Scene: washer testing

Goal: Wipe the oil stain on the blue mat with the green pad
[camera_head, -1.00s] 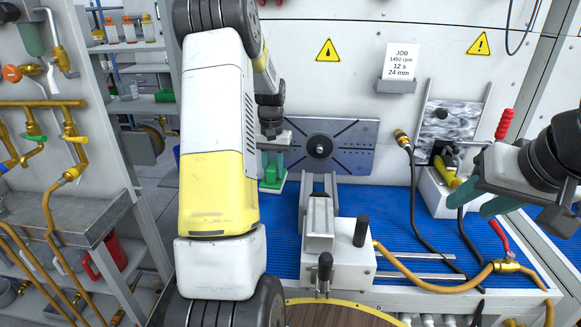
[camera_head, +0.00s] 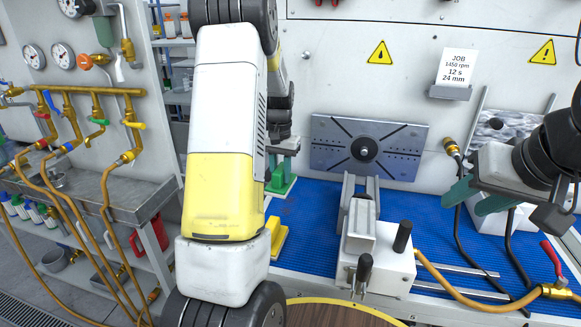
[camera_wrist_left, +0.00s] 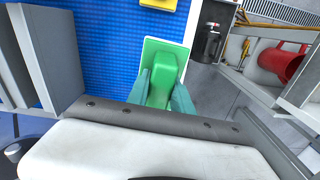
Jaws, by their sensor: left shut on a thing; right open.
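The green pad (camera_head: 281,187) has a raised handle and a pale base. It is at the left end of the blue mat (camera_head: 305,245), left of the slotted plate. In the left wrist view the pad (camera_wrist_left: 163,68) overlaps the mat's edge; whether it touches the mat I cannot tell. My left gripper (camera_head: 284,152) is shut on its handle, with green fingers on both sides in the wrist view (camera_wrist_left: 163,92). My right gripper (camera_head: 476,196) is open and empty over the mat's right part.
A yellow block (camera_head: 278,237) lies on the mat beside my left arm. A white clamp unit (camera_head: 378,255) with black knobs stands mid-mat, before the slotted plate (camera_head: 368,148). A hose (camera_head: 470,299) and metal rods lie at the right. Brass pipes (camera_head: 90,92) are at the left.

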